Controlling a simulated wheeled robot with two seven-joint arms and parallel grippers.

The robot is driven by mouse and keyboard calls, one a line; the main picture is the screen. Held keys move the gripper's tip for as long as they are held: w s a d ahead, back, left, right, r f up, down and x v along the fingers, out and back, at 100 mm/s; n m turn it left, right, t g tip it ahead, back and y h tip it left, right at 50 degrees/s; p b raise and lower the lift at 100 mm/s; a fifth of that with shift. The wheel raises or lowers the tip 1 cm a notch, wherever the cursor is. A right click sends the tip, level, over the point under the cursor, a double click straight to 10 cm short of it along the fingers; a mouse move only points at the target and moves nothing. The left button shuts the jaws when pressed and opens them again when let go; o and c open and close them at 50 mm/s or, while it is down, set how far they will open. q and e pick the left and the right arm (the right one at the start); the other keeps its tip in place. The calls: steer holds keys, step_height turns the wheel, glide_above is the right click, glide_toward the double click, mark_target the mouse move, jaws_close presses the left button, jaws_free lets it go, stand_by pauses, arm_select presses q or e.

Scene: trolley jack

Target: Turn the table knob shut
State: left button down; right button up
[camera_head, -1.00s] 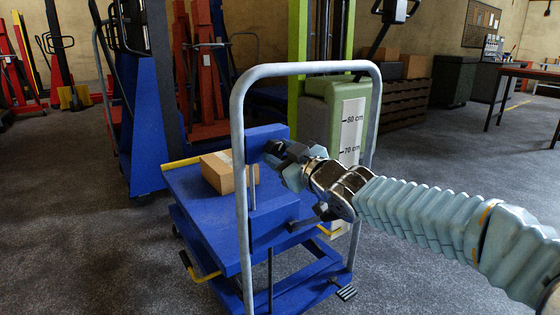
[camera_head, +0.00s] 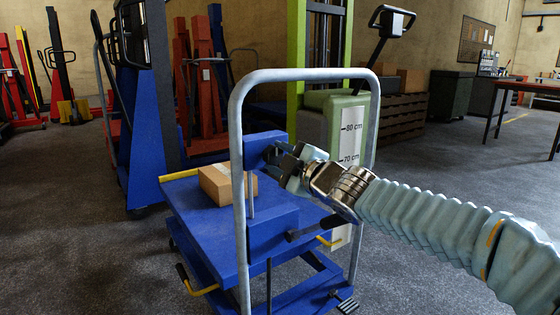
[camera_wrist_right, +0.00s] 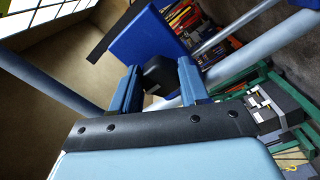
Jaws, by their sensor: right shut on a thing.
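A blue trolley lift table (camera_head: 205,235) with a pale tubular push handle (camera_head: 238,160) stands in the middle of the head view. A blue upright plate (camera_head: 263,148) rises at its handle end. My right gripper (camera_head: 274,156) reaches in from the right, through the handle frame, to this plate. In the right wrist view, the two blue fingers of the gripper (camera_wrist_right: 160,88) are shut on a black knob (camera_wrist_right: 158,72) in front of the blue plate (camera_wrist_right: 145,42). The knob is mostly hidden by the gripper in the head view. My left gripper is out of view.
A cardboard box (camera_head: 222,184) sits on the table top. A green machine with a height scale (camera_head: 352,130) stands close behind the handle. Clear floor (camera_head: 460,160) lies to the right.

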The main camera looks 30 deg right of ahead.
stand_by(0.4)
steer(key=o, duration=1.1)
steer(key=shift+c, duration=0.2)
steer(key=shift+s+r, duration=0.1)
steer(key=shift+s, duration=0.3)
steer(key=s+d+p, duration=0.1)
steer(key=s+p, duration=0.4)
steer(key=s, duration=0.8)
